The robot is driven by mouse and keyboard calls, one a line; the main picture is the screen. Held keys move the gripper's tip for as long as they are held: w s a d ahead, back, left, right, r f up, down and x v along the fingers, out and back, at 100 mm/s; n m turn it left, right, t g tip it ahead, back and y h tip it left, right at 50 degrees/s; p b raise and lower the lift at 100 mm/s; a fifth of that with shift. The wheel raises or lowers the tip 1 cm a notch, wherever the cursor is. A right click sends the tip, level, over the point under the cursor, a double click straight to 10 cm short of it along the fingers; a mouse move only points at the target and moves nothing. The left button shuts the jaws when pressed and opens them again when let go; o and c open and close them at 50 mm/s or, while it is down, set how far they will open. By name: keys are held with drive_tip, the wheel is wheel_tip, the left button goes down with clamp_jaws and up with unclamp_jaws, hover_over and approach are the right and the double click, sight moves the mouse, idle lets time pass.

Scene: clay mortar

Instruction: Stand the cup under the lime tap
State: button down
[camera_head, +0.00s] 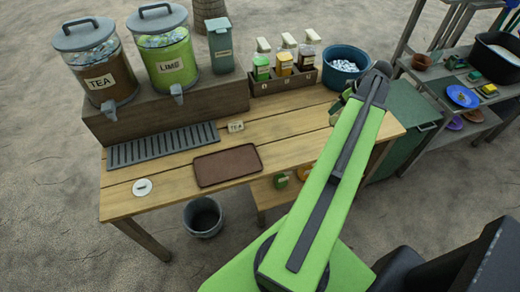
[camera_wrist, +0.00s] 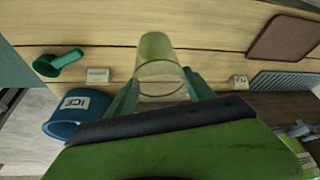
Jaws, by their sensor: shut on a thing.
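The clear cup (camera_wrist: 158,62) is between the two green fingers of my gripper (camera_wrist: 160,84) in the wrist view, with the wooden table beyond it. My gripper is shut on it. In the camera_head view my arm hides the cup and most of the gripper, at the right part of the table. The lime dispenser (camera_head: 168,52), with green contents and a LIME label, stands on the raised wooden shelf at the back left. Its grey lime tap (camera_head: 177,92) points down at the front, above the dark slatted drip tray (camera_head: 163,146).
The tea dispenser (camera_head: 98,68) stands left of the lime one. A bottle rack (camera_head: 284,80) and blue ice bucket (camera_head: 345,65) stand at the back. A green scoop (camera_wrist: 60,62) lies nearby.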

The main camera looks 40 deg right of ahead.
drive_tip(key=s, duration=0.3)
drive_tip(key=shift+s+a+n, duration=0.1)
drive_tip(key=shift+s+n, duration=0.1)
drive_tip(key=shift+n, duration=0.2)
drive_tip(key=w+a+f+b, duration=0.1)
drive_tip(key=w+f+b, duration=0.2)
drive_tip(key=w+a+f+b, duration=0.1)
drive_tip(key=w+f+b, duration=0.3)
drive_tip(key=w+a+f+b, duration=0.1)
drive_tip(key=w+f+b, duration=0.3)
drive_tip(key=shift+a+f, duration=0.2)
drive_tip(key=shift+a, duration=0.1)
drive_tip(key=shift+c, duration=1.9)
unclamp_jaws()
drive_tip(key=shift+r, duration=0.1)
drive_tip(key=shift+r, duration=0.1)
drive_tip(key=p+v, duration=1.1)
drive_tip(key=v, duration=0.1)
drive_tip(key=shift+d, duration=0.15)
